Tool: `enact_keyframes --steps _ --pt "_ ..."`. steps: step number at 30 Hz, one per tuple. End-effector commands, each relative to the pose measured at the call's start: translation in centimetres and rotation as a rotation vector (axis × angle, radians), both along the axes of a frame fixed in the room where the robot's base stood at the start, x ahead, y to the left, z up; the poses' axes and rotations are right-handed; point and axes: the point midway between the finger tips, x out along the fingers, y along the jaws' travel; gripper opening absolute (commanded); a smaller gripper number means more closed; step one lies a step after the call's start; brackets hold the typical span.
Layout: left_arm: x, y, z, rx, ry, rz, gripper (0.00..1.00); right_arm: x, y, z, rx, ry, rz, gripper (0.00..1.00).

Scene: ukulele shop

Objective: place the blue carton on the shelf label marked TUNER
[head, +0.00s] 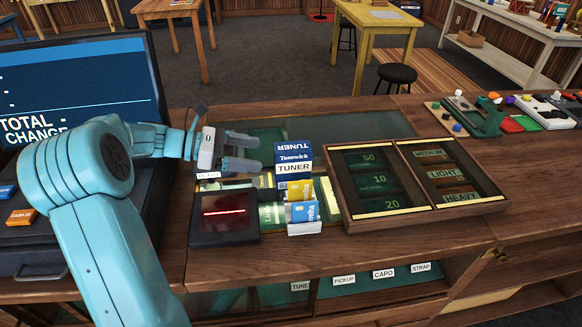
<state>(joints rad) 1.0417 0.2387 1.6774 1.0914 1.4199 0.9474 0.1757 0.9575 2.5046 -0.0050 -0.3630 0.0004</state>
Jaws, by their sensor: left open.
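The blue carton (294,154), printed Tonewick TUNER with a white band, stands upright on the counter's glass top. My left gripper (256,154) is open, its fingers pointing right toward the carton, just left of it. A small gap seems to separate the fingertips from the carton. The TUNER shelf label (300,286) is on the front edge of the shelf under the counter, leftmost of the labels there. My right gripper is out of view.
A card holder (305,229) with blue and yellow cards stands before the carton. A dark red-screen device (224,228) is left of it. A compartment tray (480,221) lies right. PICKUP (344,280), CAPO (383,273) and STRAP (420,267) labels line the shelf. A register screen (80,75) stands left.

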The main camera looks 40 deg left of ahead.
Motion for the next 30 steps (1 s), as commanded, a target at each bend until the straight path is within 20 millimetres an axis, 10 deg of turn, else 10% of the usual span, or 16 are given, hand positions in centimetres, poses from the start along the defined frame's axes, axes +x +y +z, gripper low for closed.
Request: enact_keyframes --steps 18,28,30 --pt "7.1 -5.1 -2.1 -0.002 0.000 -0.011 0.78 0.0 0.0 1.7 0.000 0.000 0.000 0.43" --pt "8.0 -5.8 -2.6 0.001 -0.001 -0.008 0.78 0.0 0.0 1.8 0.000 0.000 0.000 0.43" --pt "8.0 -5.8 -2.6 0.001 -0.001 -0.008 0.62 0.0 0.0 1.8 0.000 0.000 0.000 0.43"
